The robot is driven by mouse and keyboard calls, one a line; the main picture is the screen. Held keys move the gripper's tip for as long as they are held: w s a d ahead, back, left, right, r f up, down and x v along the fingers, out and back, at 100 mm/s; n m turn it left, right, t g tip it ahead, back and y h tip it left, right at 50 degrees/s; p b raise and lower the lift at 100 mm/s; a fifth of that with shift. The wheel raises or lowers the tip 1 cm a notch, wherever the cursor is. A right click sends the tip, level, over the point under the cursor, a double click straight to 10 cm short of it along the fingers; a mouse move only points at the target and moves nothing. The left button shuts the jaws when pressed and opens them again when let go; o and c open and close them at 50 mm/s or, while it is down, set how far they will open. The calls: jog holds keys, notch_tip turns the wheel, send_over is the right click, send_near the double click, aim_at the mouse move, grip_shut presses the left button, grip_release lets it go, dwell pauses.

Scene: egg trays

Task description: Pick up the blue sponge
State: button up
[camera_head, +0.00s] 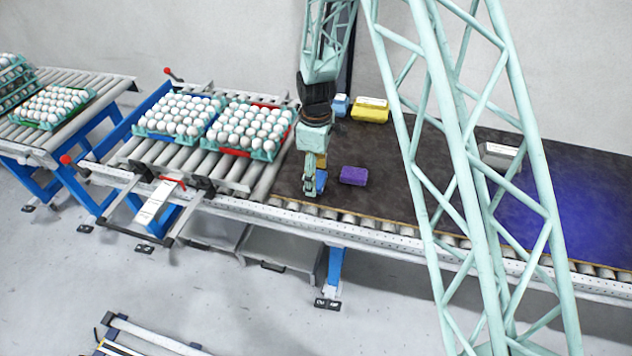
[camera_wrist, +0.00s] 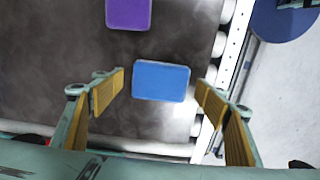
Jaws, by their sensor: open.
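The blue sponge (camera_wrist: 161,80) is a flat blue block on the dark belt, seen whole in the wrist view. It lies between and slightly beyond my open fingertips, with a gap on each side. In the head view the blue sponge (camera_head: 320,181) is partly hidden behind my gripper (camera_head: 312,185), close to the belt's front edge. In the wrist view my gripper (camera_wrist: 161,88) shows two yellow-padded fingers spread apart with nothing between the pads.
A purple sponge (camera_head: 353,175) lies close to the right. A yellow block (camera_head: 370,113) and a second blue block (camera_head: 341,105) lie farther back. A grey-white block (camera_head: 500,156) is at right. Egg trays (camera_head: 262,153) stand left on rollers (camera_head: 205,180).

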jog(key=c, duration=1)
jog(key=shift+r, duration=0.15)
jog(key=shift+r, duration=1.5)
jog(key=shift+s+r, duration=0.15)
jog(key=s+d, duration=0.1)
jog(key=s, duration=0.4)
jog(key=s+d+r, duration=0.1)
jog(key=s+d, duration=0.1)
jog(key=s, duration=0.3)
jog(key=s+d, duration=0.1)
jog(key=s, duration=0.4)
jog(key=shift+d+r, duration=0.2)
